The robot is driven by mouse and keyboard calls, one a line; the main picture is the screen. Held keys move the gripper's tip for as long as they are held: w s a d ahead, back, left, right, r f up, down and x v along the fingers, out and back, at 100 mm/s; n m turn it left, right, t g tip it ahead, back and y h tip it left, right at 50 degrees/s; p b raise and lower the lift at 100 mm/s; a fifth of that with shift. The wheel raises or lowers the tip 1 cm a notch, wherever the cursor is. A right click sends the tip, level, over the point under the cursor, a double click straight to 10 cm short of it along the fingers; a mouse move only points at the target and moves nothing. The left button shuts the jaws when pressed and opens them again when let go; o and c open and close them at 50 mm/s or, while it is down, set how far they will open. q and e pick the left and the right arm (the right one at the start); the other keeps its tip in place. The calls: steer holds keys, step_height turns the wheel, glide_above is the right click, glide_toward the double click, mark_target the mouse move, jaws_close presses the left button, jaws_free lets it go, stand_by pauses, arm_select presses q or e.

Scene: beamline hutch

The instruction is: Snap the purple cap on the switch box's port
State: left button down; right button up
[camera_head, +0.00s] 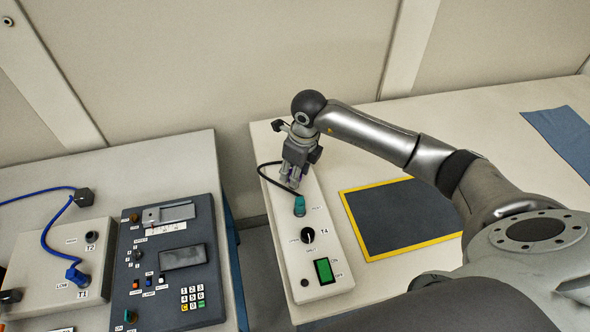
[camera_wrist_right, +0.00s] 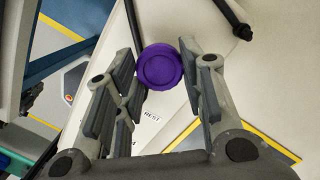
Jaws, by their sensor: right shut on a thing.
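The purple cap (camera_wrist_right: 160,68) is between the fingertips of my right gripper (camera_wrist_right: 158,72) in the right wrist view, round face showing. My right gripper (camera_head: 290,181) is shut on it, pointing down over the back part of the white switch box (camera_head: 325,262) in the head view. There only a little purple shows between the fingers. The port is not clearly visible; my gripper covers that end of the box. My left gripper is not in view.
A dark mat with a yellow border (camera_head: 345,212) lies right of the box. A dark control panel (camera_head: 205,300) and a box with blue cables (camera_head: 35,260) stand on the left table.

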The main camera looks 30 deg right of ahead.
steer(key=o, duration=0.8)
steer(key=shift+c, duration=0.2)
